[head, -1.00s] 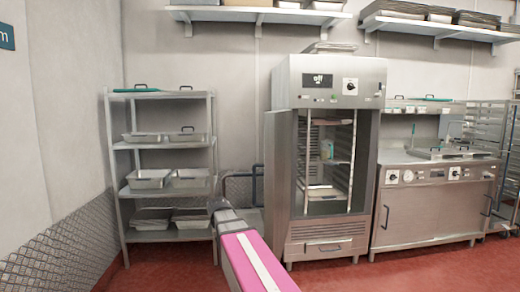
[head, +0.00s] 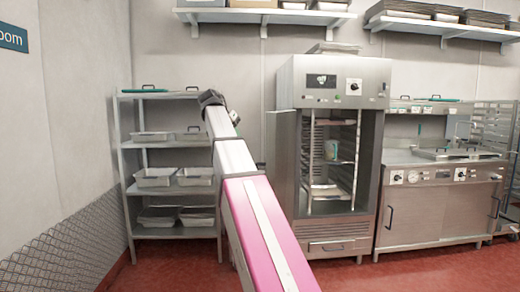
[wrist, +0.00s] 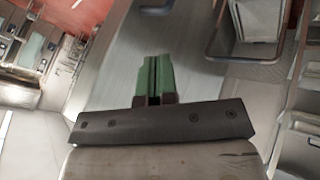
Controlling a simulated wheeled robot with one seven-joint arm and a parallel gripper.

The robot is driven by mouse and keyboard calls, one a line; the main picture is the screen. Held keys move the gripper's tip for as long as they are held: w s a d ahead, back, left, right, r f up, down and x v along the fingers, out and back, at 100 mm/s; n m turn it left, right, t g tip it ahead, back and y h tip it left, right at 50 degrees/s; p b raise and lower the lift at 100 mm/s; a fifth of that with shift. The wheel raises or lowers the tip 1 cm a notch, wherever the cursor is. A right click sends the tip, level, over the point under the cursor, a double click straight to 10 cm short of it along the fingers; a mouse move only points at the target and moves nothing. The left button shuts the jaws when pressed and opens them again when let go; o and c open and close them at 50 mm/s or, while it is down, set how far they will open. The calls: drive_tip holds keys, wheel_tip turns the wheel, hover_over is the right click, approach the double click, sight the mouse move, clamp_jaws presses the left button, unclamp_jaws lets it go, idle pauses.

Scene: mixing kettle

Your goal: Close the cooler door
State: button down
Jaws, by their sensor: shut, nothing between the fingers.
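The cooler (head: 333,90) is a tall steel cabinet in the middle of the head view. Its front is open, showing racks and a few items inside. Its door (head: 283,160) appears as a narrow steel panel swung out at the left side, partly hidden by my arm. My gripper (wrist: 157,76) shows in the wrist view with its green fingers together and nothing between them. In the head view, the end of my arm is raised left of the cooler, in front of the shelf rack; the fingers cannot be made out there. I cannot tell contact with the door.
A metal shelf rack (head: 170,95) with trays stands to the left, behind my arm. A steel counter unit (head: 435,210) stands right of the cooler. Wall shelves (head: 262,14) hang above. The red floor (head: 440,270) in front is clear.

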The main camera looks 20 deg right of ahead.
drive_tip(key=s+d+f, duration=0.2)
drive_tip(key=d+f, duration=0.3)
drive_tip(key=d, duration=0.4)
drive_tip(key=shift+s+d, duration=0.25)
drive_tip(key=shift+s, duration=0.1)
idle(0.4)
